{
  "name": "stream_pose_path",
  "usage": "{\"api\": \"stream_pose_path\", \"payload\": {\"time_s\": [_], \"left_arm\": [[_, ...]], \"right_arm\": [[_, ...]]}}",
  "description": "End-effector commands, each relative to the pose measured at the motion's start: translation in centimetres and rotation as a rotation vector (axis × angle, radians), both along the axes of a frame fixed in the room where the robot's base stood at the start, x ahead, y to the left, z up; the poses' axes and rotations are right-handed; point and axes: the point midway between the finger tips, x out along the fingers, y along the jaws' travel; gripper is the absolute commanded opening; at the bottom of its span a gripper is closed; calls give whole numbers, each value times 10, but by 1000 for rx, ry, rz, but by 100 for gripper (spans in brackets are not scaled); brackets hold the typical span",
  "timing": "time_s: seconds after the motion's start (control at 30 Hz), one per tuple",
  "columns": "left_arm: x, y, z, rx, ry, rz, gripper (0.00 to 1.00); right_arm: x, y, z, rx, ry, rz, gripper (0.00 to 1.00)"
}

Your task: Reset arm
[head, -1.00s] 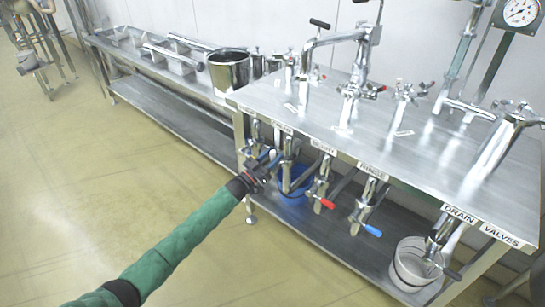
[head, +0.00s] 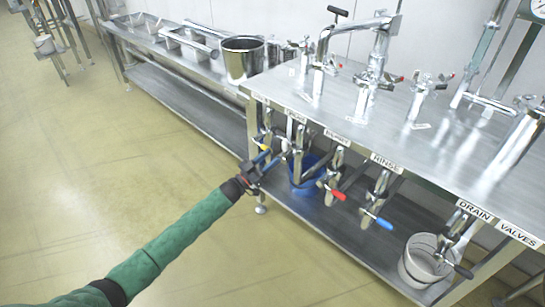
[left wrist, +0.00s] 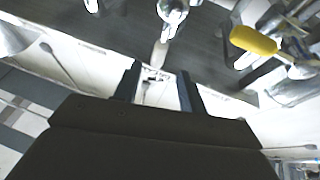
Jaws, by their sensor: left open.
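My left arm, in a green sleeve, comes in from the lower left in the head view. Its gripper (head: 262,166) is in front of the left end of the valve bench, near the hanging valves with coloured handles. In the left wrist view the two dark fingers (left wrist: 158,90) stand apart with nothing between them. A yellow valve handle (left wrist: 254,40) shows at the upper right there, apart from the fingers. My right gripper is in neither view.
The steel valve bench (head: 440,150) has red (head: 338,195) and blue (head: 384,223) handles along its front. A blue bucket (head: 304,180) and a grey bucket (head: 418,268) stand on its lower shelf. The floor (head: 120,170) at left is clear.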

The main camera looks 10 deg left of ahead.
Motion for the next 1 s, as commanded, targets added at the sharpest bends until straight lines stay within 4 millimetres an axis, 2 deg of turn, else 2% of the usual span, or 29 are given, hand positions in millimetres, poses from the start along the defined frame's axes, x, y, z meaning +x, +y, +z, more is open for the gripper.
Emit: {"api": "stream_pose_path", "payload": {"time_s": [0.33,0.5,0.63,0.8,1.0], "left_arm": [[0,0,0,0,0,0,41],[1,0,-2,28,-17,21,41],[13,4,-16,110,19,94,41],[32,16,-45,261,114,223,41],[43,22,-57,425,217,343,41]], "right_arm": [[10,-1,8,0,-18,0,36],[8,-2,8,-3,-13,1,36],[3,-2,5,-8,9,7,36],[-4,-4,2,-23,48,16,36],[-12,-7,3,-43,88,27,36]]}}
